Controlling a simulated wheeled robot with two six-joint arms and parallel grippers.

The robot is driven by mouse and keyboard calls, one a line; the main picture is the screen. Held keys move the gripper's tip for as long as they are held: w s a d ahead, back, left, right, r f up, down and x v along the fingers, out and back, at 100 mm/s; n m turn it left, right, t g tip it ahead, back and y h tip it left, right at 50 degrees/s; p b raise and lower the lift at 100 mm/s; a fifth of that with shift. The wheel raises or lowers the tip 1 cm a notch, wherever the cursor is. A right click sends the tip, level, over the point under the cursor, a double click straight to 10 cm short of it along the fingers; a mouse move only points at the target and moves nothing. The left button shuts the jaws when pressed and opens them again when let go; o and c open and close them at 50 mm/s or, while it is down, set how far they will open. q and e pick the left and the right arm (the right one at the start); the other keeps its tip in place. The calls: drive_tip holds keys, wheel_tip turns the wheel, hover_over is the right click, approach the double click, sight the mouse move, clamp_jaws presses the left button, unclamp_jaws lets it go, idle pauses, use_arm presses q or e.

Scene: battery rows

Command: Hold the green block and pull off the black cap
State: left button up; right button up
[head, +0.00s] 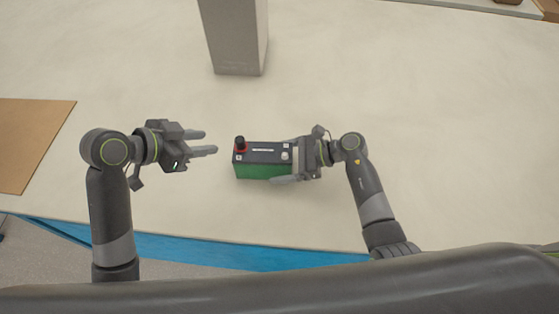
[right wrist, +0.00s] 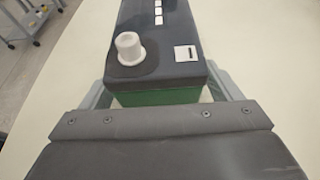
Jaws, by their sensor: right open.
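The green block (head: 262,172) is a battery-like box with a green lower body and a dark top, standing on the table. A black cap (head: 240,143) with a red base sits on its left end. A white post (right wrist: 128,48) stands on its right end and shows close up in the right wrist view. My right gripper (head: 284,160) is open, with its fingers on either side of the block's right end. In the right wrist view its fingers (right wrist: 160,85) flank the block. My left gripper (head: 211,142) is open and empty, left of the block, its fingers pointing towards the cap.
A grey box-shaped column (head: 235,40) stands on the table behind the block. A brown board (head: 30,140) lies at the left. The pale table (head: 420,110) is clear at the right, and its blue front edge (head: 270,258) is near me.

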drive_tip(key=shift+a+f, duration=0.1)
drive_tip(key=shift+a, duration=0.15)
clamp_jaws()
idle(0.5)
idle(0.9)
